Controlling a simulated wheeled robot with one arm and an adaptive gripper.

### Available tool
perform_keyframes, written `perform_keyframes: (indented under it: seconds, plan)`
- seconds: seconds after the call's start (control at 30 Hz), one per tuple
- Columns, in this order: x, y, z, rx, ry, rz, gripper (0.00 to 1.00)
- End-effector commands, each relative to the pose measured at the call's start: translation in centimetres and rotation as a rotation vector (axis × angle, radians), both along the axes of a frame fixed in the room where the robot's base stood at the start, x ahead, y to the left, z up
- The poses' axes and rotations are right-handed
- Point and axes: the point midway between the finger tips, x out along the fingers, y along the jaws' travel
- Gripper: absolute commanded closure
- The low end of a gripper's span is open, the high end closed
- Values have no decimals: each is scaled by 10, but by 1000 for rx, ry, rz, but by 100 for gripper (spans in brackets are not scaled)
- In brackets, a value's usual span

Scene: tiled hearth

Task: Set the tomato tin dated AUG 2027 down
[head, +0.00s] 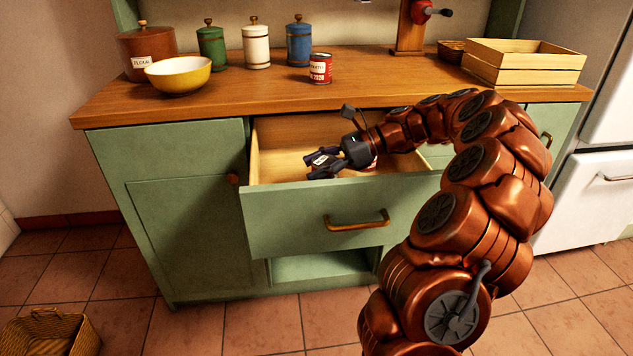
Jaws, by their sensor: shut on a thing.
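My gripper (325,166) is low inside the open drawer, pointing left. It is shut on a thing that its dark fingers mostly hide. A small pale patch with dark marks shows at the fingers; I cannot tell if it is a tin's label, and no date is readable. A bit of a red-and-white tin (371,165) shows below and behind my wrist; I cannot tell whether it is held or stands in the drawer. Another red tin with a white label (320,69) stands upright on the counter; its date seems to end in 2028.
The green drawer (300,212) is pulled out, with bare wood at its left. On the wooden counter (230,95) stand a yellow bowl (179,74), several canisters, a coffee grinder (412,25) and a slatted crate (525,62). The front of the counter is clear. A basket (50,335) is on the floor.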

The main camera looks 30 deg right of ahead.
Motion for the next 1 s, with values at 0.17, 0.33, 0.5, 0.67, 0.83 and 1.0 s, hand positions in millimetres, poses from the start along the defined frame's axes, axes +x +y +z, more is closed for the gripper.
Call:
perform_keyframes:
  seconds: [0.17,0.33,0.5,0.67,0.83,1.0]
  plan:
    - [0,1,-26,2,3,1,87]
    - [0,1,-31,2,1,1,87]
    - [0,0,-30,2,1,1,87]
    - [0,0,-32,2,1,1,33]
    - [0,0,-32,2,1,1,15]
    - [0,0,-32,2,1,1,15]
